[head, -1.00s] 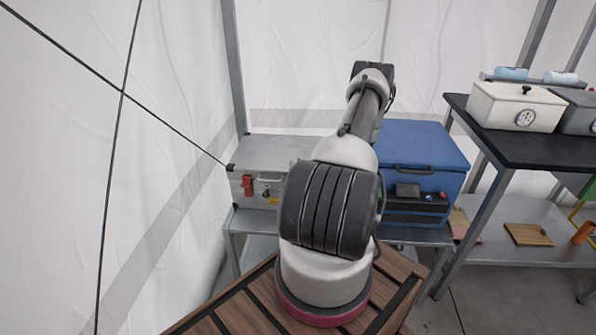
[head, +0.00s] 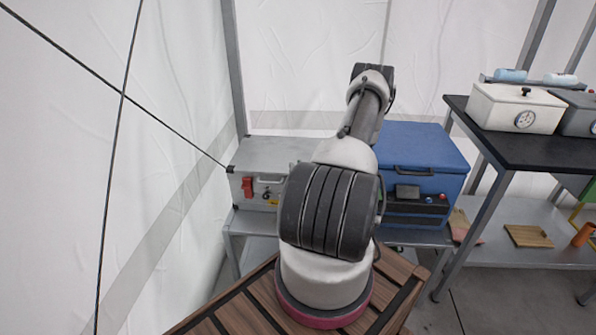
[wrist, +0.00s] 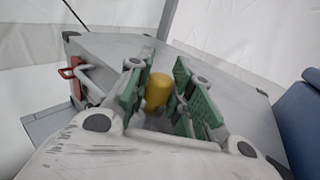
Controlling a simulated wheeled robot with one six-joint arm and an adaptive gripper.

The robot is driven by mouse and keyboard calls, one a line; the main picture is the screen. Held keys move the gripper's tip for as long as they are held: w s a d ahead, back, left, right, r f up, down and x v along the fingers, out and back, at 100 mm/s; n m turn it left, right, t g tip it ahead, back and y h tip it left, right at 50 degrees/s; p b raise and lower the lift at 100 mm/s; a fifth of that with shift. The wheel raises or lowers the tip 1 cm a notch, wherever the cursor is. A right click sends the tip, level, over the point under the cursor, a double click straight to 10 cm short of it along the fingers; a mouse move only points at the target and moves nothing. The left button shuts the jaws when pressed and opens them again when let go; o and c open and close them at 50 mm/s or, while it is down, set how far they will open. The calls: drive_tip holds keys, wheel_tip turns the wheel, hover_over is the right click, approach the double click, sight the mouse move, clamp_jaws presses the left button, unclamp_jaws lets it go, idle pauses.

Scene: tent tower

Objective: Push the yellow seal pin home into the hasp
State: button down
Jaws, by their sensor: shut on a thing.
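The yellow seal pin (wrist: 158,92) shows in the wrist view as a short, thick yellow cylinder. My gripper (wrist: 157,88) is shut on it, with a green-padded finger on each side. The pin's lower part is hidden by the gripper. The grey metal case (head: 268,152) stands on a low bench in the head view, and its top also fills the wrist view behind the pin (wrist: 225,88). I cannot make out the hasp or whether the pin is in it. In the head view my arm hides the gripper.
A red clip (head: 247,187) hangs on the case's front left. A blue box (head: 425,150) stands close at its right. A dark table (head: 545,140) with a cream box (head: 515,105) is farther right. A dark cable runs to the case's left corner.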

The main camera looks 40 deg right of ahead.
drive_tip(key=shift+f, duration=0.7)
drive_tip(key=c, duration=1.2)
unclamp_jaws()
drive_tip(key=v, duration=1.2)
